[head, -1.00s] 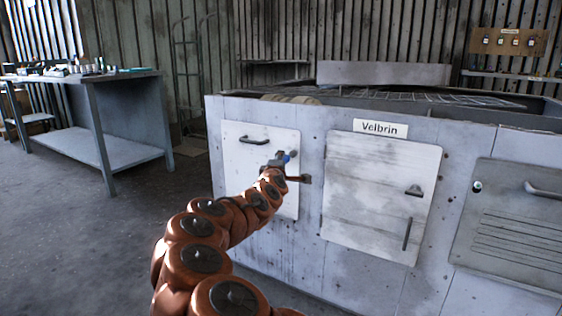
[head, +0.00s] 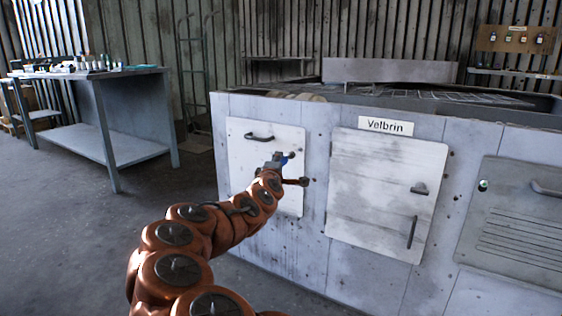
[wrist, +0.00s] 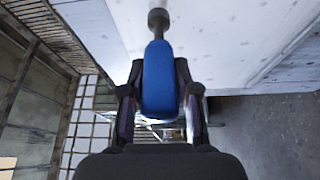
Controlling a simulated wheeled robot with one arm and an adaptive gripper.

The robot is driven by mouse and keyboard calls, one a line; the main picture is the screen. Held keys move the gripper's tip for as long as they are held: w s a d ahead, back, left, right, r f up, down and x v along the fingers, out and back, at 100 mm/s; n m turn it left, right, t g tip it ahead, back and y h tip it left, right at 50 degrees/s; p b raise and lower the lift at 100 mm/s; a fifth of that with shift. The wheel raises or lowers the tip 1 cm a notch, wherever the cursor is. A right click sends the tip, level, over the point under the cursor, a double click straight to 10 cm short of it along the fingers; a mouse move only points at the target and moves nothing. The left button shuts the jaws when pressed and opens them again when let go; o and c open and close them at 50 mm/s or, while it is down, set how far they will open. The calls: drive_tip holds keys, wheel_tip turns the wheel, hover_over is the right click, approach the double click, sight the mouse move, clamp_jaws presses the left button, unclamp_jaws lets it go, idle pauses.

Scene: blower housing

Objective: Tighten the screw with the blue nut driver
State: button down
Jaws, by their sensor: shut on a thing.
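My gripper (wrist: 158,108) is shut on the handle of the blue nut driver (wrist: 158,75). In the wrist view the driver's shaft points up the picture, ending in a dark round end (wrist: 158,18) in front of the pale panel. I cannot tell whether this end is the socket alone or covers the screw. In the head view the blue handle (head: 284,160) shows small at my gripper (head: 277,162), before the right side of the left white door (head: 250,178). The screw cannot be made out apart from the driver tip.
The grey housing carries a Velbrin label (head: 387,127), a second white door (head: 380,185) with handles and a louvred panel (head: 520,215) at right. A workbench (head: 120,145) with small items stands at left. The floor between is clear.

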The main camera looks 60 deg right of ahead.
drive_tip(key=a, duration=0.7)
drive_tip(key=shift+s+a, duration=0.2)
